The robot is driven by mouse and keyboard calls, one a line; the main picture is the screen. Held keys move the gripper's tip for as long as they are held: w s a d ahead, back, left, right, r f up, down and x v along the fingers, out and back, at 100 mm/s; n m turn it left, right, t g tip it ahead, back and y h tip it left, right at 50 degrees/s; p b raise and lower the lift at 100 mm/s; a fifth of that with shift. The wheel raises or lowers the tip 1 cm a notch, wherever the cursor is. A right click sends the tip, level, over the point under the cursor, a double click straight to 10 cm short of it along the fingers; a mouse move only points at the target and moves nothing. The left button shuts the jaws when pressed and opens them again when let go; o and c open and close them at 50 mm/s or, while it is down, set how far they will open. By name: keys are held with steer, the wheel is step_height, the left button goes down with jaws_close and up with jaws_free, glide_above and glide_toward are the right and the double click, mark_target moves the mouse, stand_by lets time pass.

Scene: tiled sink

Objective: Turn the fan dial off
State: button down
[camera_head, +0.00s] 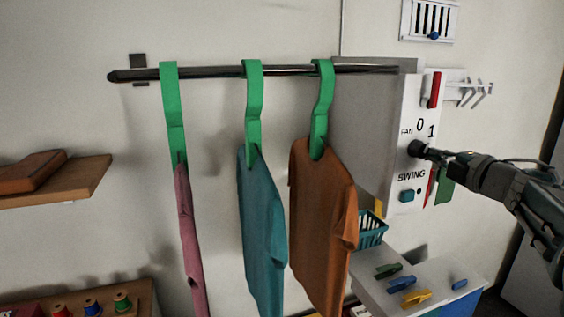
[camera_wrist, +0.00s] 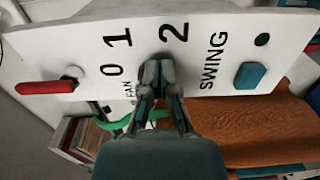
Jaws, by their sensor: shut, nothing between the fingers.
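The white control panel (camera_head: 409,118) has a black fan dial (camera_head: 416,147) beside the marks FAN, 0 and 1. The wrist view shows the panel (camera_wrist: 210,20) turned sideways, with 0, 1 and 2 around the dial's place. My gripper (camera_head: 432,152) comes from the right, with its tips at the dial in the head view. In the wrist view my gripper (camera_wrist: 160,82) is shut, nothing between its fingers, and largely covers the dial. I cannot tell whether the tips touch it or which mark the dial points to.
A red lever (camera_head: 435,89) sits above the dial and a teal SWING button (camera_head: 407,195) below. Pink (camera_head: 187,235), teal (camera_head: 262,230) and orange (camera_head: 322,220) garments hang from a rail on the left. Clothespins (camera_head: 402,284) lie on a shelf below.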

steer(key=shift+a+r, duration=0.15)
steer(key=shift+r, duration=0.35)
steer(key=shift+d, duration=0.2)
steer(key=v, duration=0.6)
steer(key=shift+d, duration=0.1)
